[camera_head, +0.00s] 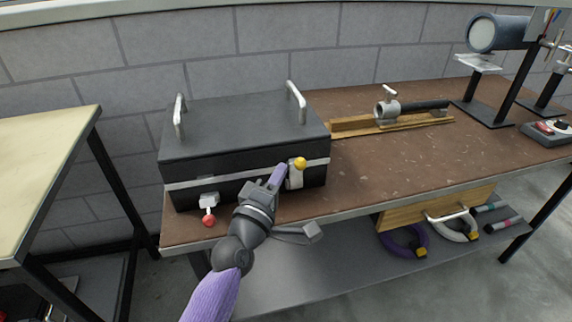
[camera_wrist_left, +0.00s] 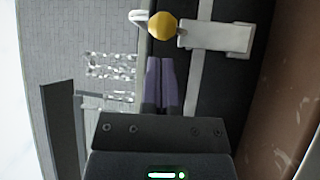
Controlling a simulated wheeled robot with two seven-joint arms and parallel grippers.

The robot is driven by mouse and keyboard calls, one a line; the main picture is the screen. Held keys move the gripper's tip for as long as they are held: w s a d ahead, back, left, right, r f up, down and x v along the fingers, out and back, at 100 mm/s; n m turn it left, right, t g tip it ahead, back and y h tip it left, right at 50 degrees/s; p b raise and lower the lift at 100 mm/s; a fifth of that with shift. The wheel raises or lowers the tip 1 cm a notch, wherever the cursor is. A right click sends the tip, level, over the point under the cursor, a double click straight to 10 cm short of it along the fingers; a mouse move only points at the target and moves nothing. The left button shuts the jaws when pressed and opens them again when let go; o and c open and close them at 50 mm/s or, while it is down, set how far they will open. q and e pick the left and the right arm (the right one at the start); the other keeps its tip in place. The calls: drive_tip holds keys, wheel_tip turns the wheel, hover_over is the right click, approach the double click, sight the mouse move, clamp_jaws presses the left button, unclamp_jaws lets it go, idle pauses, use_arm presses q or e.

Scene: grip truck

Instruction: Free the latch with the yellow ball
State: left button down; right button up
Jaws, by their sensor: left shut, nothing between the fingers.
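A black box (camera_head: 240,130) with two silver handles on its lid stands at the left end of the brown workbench. On its front are two latches. The latch with the yellow ball (camera_head: 300,163) is at the right, its ball at the top. The latch with the red ball (camera_head: 208,219) is at the left, its ball hanging down. My left gripper (camera_head: 279,174) is shut and empty, just left of the yellow-ball latch. In the left wrist view the closed purple fingers (camera_wrist_left: 160,80) lie close to the yellow ball (camera_wrist_left: 162,25); contact cannot be told. My right gripper is not seen.
A wooden jig with a metal clamp (camera_head: 388,110) lies right of the box. A dark cylinder on a stand (camera_head: 497,33) is at the back right. A pale table (camera_head: 45,150) stands at the left. The bench's middle right is clear.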

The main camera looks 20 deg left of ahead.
sight(295, 147)
use_arm(q)
drive_tip(key=shift+w+d+r, duration=0.1)
drive_tip(key=shift+w+r, duration=0.05)
drive_tip(key=shift+w, duration=1)
drive_tip(key=shift+w+r, duration=0.1)
drive_tip(key=shift+w, duration=0.25)
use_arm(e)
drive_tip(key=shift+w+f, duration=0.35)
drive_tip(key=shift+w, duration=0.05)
use_arm(q)
drive_tip(key=shift+b, duration=0.3)
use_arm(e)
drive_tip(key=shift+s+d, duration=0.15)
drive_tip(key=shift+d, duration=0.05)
